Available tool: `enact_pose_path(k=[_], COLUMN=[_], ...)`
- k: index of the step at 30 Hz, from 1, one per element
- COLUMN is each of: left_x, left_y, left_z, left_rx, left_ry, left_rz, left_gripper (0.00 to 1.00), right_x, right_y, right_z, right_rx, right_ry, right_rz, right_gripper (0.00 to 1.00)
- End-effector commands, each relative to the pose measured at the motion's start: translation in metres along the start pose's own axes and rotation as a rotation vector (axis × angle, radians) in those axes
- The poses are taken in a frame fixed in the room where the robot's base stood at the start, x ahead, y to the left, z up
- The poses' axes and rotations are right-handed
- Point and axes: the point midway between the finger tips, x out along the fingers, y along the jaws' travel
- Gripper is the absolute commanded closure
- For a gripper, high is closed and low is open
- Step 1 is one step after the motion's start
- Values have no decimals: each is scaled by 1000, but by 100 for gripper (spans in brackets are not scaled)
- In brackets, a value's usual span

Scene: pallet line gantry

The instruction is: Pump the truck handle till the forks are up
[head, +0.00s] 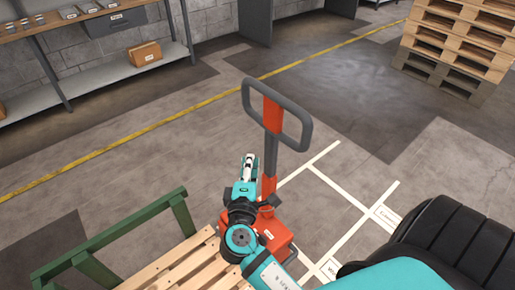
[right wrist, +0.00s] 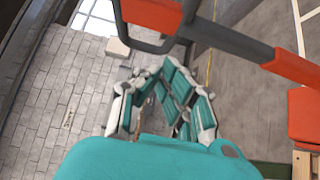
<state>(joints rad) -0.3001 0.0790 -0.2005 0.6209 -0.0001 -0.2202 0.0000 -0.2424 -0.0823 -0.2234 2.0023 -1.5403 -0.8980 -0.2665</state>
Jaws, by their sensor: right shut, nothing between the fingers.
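The truck handle is a dark grey loop with a red grip in the middle (head: 272,115), standing upright on a grey and red shaft above the truck's red body (head: 270,232). The forks are hidden, so their height does not show. My right gripper (head: 249,160) is shut and empty, just left of the shaft and below the loop, not gripping it. In the right wrist view, my right gripper's teal fingers (right wrist: 155,72) are closed together, with the handle (right wrist: 225,40) crossing above and to the right. My left gripper is out of view.
A slatted wooden pallet (head: 180,268) lies at the bottom, beside a green rail frame (head: 112,240). Shelving (head: 100,82) with boxes stands at the back left. Stacked pallets (head: 460,45) stand at the back right. The floor beyond the handle is clear.

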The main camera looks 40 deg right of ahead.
Motion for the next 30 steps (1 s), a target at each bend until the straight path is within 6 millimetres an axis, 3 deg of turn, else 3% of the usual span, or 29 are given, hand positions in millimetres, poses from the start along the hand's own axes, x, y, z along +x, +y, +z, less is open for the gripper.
enact_pose_path(k=[15, 21, 30], left_x=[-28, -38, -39], left_y=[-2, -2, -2], left_z=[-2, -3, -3], left_rx=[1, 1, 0], left_ry=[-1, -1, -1], left_rz=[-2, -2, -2], left_gripper=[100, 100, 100], right_x=[100, 117, 123], right_y=[2, 0, -2], right_z=[1, 21, 28], right_rx=[-2, -3, 1], right_ry=[1, 3, 4], right_rz=[-2, -4, -5], right_gripper=[100, 100, 100])
